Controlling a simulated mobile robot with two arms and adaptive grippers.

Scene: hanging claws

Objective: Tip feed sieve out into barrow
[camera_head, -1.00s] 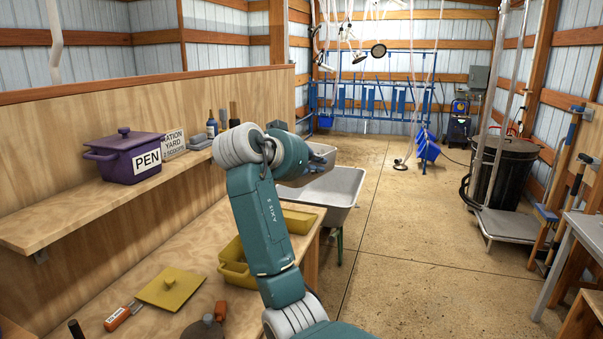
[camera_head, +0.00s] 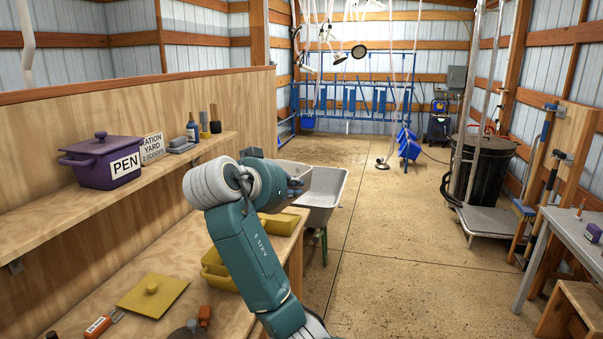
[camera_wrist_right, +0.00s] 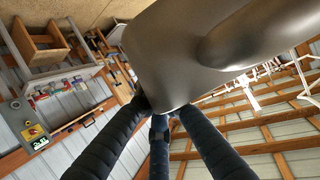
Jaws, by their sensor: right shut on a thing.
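My right arm reaches forward over the bench, and its gripper (camera_head: 297,187) is mostly hidden behind its wrist. In the right wrist view the right gripper (camera_wrist_right: 160,108) has its dark fingers shut on the edge of a large smooth grey vessel (camera_wrist_right: 185,60), which I take for the feed sieve. Its inside and any contents are hidden, and I cannot tell its tilt. The grey barrow (camera_head: 328,188) stands on the floor beyond the bench end, close behind the gripper in the head view. My left gripper is not in view.
The wooden bench (camera_head: 175,265) holds a yellow tub (camera_head: 214,263), a yellow lid (camera_head: 152,295) and an orange-handled tool (camera_head: 98,326). A purple pot (camera_head: 102,162) stands on the shelf. A black bin (camera_head: 483,170) is at right. The middle floor is clear.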

